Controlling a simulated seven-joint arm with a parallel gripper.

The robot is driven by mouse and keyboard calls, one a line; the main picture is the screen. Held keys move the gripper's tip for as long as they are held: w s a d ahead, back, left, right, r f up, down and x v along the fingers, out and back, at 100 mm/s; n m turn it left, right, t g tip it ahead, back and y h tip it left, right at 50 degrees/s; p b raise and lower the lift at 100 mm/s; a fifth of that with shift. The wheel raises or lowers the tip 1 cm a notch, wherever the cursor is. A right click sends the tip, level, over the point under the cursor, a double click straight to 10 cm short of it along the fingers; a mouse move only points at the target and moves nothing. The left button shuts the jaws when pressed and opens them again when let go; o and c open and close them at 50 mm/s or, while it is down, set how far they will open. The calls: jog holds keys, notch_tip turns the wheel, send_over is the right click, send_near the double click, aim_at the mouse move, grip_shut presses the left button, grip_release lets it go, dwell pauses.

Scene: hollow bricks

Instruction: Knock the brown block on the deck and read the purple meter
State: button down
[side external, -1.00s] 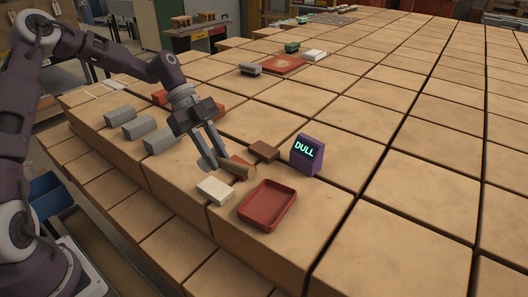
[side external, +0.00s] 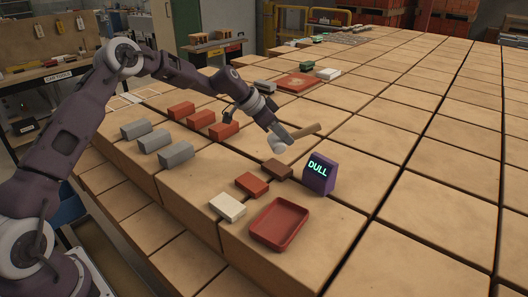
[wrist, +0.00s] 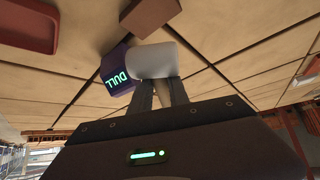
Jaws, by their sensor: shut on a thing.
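The brown block (side external: 277,169) lies flat on the deck, just left of the purple meter (side external: 318,178). The meter's screen shows "DULL" in green letters. My gripper (side external: 284,135) is shut on a mallet (side external: 305,131) with a wooden handle and a pale grey head. The mallet is above the deck behind the brown block, its head at the left and its handle pointing right. In the wrist view the mallet's head (wrist: 152,60) lies between the fingers and the brown block (wrist: 148,14), and partly overlaps the purple meter (wrist: 117,75).
A red block (side external: 252,184), a white block (side external: 228,206) and a red tray (side external: 280,224) are in front of the brown block. Several grey and red blocks (side external: 201,118) stand in rows at the left. Deck to the right of the meter is clear.

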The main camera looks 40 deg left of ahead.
jog(key=shift+w, duration=0.35)
jog(key=shift+f, duration=2.85)
jog(key=shift+s+f, duration=0.1)
jog(key=shift+f, duration=0.35)
jog(key=shift+r, duration=3.6)
